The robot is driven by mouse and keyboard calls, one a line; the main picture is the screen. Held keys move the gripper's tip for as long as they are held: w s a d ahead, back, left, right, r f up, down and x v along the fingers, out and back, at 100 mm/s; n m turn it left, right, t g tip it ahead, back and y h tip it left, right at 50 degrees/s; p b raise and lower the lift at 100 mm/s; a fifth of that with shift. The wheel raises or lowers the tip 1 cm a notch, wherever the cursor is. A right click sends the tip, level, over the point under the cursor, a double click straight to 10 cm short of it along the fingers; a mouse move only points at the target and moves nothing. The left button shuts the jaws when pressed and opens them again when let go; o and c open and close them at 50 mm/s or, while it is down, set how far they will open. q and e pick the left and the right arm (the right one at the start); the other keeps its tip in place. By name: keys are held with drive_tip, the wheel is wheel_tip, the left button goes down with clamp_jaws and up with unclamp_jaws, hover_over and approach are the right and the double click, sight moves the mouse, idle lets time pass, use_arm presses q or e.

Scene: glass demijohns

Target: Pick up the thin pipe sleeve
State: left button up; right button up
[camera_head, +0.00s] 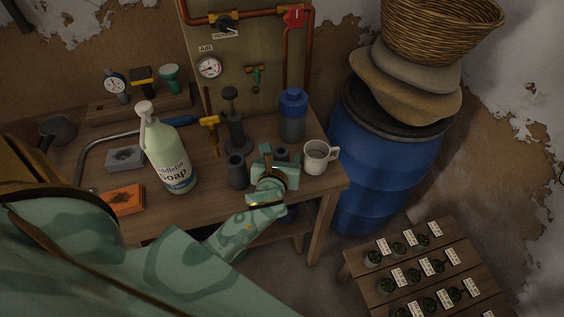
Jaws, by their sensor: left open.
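My left gripper (278,164) is open over the front right of the wooden workbench (210,205), its jaws pointing away from me. A short dark grey sleeve (282,153) shows just behind and between the jaws, partly hidden by them. I cannot tell whether they touch it. A second dark grey sleeve (237,172) stands upright and open-topped to the left of the gripper, apart from it. I cannot tell for certain which one is the thin pipe sleeve. My right gripper is not in view.
A white mug (318,157) stands close right of the gripper. A blue-capped bottle (292,115) and a dark plunger-like tool (234,128) stand behind. A soap bottle (168,152) stands left. A blue barrel (380,150) is beyond the bench's right end.

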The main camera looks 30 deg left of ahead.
use_arm(q)
drive_tip(key=shift+w+a+f, duration=0.1)
drive_tip(key=shift+w, duration=0.1)
drive_tip(key=shift+s, duration=0.1)
drive_tip(key=c, duration=1.1)
drive_tip(key=shift+o, duration=0.2)
